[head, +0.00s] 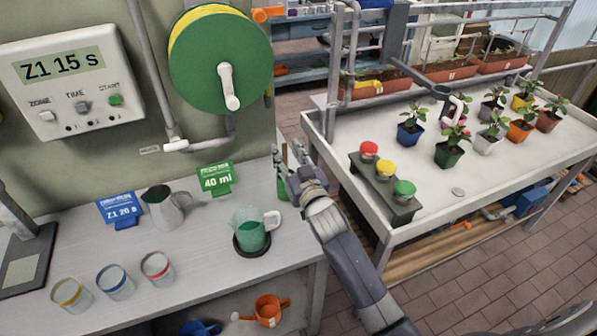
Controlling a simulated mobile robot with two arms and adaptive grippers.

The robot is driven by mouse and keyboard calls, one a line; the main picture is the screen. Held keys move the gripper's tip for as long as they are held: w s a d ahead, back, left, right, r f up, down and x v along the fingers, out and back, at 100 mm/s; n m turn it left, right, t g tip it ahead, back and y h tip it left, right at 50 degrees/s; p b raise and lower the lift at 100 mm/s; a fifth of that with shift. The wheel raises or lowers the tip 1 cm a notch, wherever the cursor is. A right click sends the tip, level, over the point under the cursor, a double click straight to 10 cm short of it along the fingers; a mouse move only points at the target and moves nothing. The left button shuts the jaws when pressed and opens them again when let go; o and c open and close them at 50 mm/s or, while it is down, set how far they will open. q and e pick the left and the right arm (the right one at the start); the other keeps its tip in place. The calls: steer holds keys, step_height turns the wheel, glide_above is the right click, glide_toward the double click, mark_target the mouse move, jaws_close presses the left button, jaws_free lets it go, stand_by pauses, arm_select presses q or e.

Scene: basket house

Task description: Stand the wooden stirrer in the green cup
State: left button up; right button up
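My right gripper (287,152) is over the right end of the grey bench, with its fingers apart. A green object (281,190), possibly the green cup, shows just behind and below the fingers. It is mostly hidden by the gripper, so I cannot tell its shape or whether they touch. A clear jug (250,233) with green contents stands on a dark round pad left of the gripper. My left gripper is not in view.
A metal pitcher (162,208), a blue sign (119,209), a green "40 ml" sign (217,179) and banded cups (115,281) stand on the bench. A green hose reel (220,60) hangs above. Right of a gap, a table (465,205) holds potted plants and coloured buttons (384,170).

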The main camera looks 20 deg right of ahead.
steer(key=s, duration=0.9)
steer(key=shift+s+d, duration=0.15)
steer(key=shift+s, duration=0.1)
stand_by(0.4)
